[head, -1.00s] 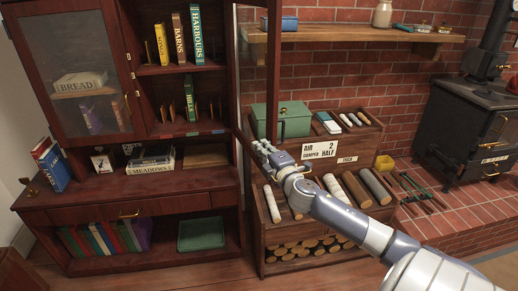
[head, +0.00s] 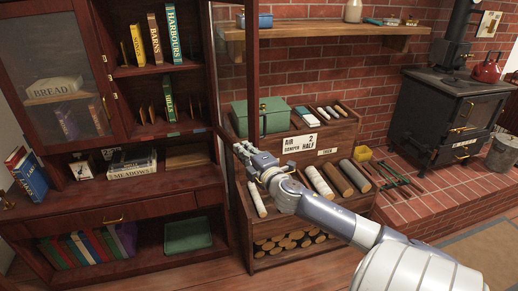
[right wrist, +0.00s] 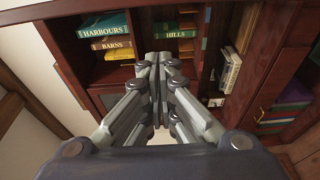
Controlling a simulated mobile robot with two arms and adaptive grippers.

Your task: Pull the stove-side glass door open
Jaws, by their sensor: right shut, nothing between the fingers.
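The stove-side glass door (head: 252,70) belongs to the dark red-brown bookcase (head: 215,190). It stands swung out from the bookcase's right side and shows very narrow, almost edge-on, in the head view. Its open shelves of books show to its left. My right gripper (head: 242,150) is shut and empty by the lower part of this door; I cannot tell whether it touches it. In the right wrist view its closed fingers (right wrist: 158,60) point toward the bookcase shelves. My left gripper is not in view.
A wooden rack (head: 300,220) with logs and a green box (head: 265,115) stands right of the bookcase, behind my right arm. A black stove (head: 450,115) stands on a brick hearth (head: 435,195) farther right. A wall shelf (head: 330,35) runs above. Floor in front is clear.

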